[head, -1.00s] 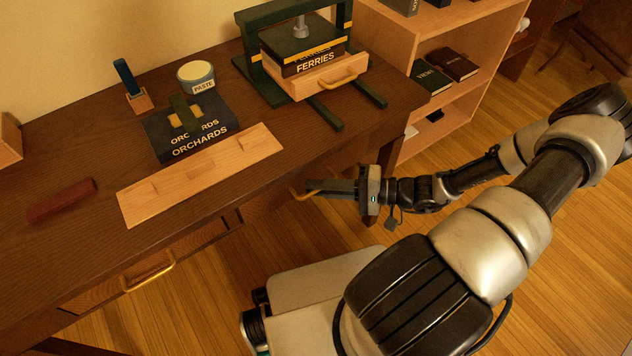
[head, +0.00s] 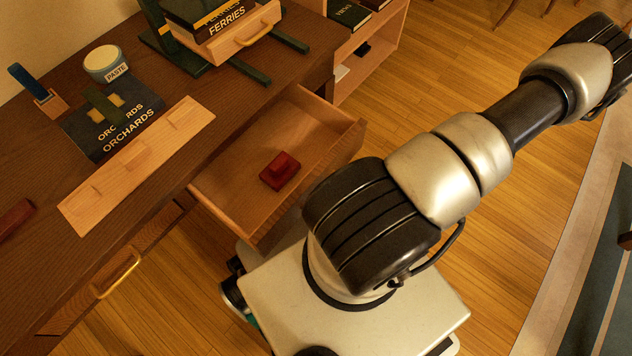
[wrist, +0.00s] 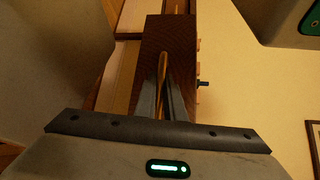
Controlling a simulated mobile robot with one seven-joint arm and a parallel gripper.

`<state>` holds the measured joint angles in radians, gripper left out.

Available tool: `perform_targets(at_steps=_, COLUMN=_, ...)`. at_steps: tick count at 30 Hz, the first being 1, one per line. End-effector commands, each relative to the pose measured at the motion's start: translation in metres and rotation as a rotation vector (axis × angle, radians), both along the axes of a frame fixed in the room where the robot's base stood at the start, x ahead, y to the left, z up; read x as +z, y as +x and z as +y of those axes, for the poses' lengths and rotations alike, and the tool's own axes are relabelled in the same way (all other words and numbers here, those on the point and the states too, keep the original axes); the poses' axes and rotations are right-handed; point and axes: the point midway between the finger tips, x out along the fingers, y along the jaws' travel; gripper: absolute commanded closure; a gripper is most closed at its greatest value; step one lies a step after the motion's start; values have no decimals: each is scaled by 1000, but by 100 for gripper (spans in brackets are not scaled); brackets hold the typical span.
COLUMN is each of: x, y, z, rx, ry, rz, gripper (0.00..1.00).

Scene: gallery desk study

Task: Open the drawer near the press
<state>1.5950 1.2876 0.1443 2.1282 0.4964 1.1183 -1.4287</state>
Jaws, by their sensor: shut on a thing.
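The drawer (head: 240,192) near the press stands pulled well out from the desk in the head view, with a dark red block-like object (head: 280,171) lying inside. The green press (head: 180,62) sits on the desk above and behind it, with a book marked FERRIES (head: 227,20) in it. In the wrist view my gripper (wrist: 163,88) is shut on the drawer's brass handle (wrist: 163,66), in front of the dark wooden drawer front (wrist: 172,32). In the head view my gripper and this handle are hidden behind my arm.
A second drawer with a brass handle (head: 118,274) is closed at the lower left. A pale wooden board (head: 135,165), an ORCHARDS book (head: 135,128) and a paste jar (head: 105,63) are on the desk. A shelf (head: 375,55) stands right of the desk, with open floor beyond.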

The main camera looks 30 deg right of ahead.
Motion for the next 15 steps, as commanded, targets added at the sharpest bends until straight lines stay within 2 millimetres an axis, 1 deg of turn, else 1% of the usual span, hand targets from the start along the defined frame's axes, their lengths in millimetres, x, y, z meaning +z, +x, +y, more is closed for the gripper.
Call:
perform_targets(at_steps=3, x=1, y=-8, z=-3, rx=-3, ry=-1, rz=0, gripper=100)
perform_targets(at_steps=6, x=1, y=-11, z=-4, rx=-1, ry=0, rz=-1, gripper=100)
perform_targets(at_steps=15, x=1, y=-12, z=-5, rx=-1, ry=0, rz=-1, gripper=100)
